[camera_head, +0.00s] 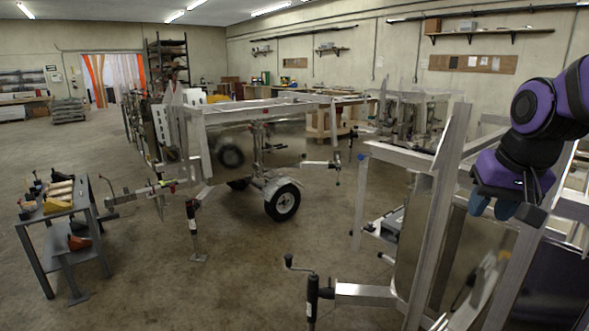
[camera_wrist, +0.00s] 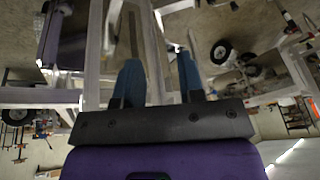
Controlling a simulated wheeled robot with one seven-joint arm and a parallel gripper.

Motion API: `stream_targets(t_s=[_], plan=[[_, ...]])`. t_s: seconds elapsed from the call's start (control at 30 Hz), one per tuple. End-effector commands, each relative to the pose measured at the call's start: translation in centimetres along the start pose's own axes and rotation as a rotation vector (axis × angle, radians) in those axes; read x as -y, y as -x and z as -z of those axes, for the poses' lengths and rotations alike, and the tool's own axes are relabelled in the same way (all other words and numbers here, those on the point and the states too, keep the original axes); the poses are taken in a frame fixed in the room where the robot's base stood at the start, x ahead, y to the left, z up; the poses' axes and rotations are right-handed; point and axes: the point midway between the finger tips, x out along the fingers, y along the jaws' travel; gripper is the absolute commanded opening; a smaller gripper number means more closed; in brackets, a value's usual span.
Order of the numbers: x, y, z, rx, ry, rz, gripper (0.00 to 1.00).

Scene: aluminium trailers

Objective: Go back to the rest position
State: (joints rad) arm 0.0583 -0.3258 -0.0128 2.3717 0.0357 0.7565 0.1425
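My gripper (camera_head: 491,208) hangs at the right of the head view, at the end of my purple and black arm. It is in front of and above the near aluminium trailer frame (camera_head: 437,215). In the wrist view, the two blue fingers of my gripper (camera_wrist: 159,76) stand apart. Nothing is held between them; trailer bars show behind the gap. I cannot tell how far the fingers are from the nearest bars.
A second trailer (camera_head: 257,108) with a black wheel (camera_head: 283,203) stands in the middle. A jack with a crank (camera_head: 312,297) stands near the front. A small grey table (camera_head: 40,244) with tools is at the left. Concrete floor (camera_head: 150,290) is clear at front left.

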Motion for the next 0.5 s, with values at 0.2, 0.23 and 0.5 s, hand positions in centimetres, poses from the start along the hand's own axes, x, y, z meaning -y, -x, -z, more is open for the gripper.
stream_targets(t_s=[0.2,0.23,0.5], plan=[[0.0,4.2,-5.2,-0.058,0.105,0.01,0.36],[0.0,4.7,-6.0,-0.065,0.119,0.011,0.36],[-0.5,7.0,-10.9,-0.112,0.213,0.012,0.36]])
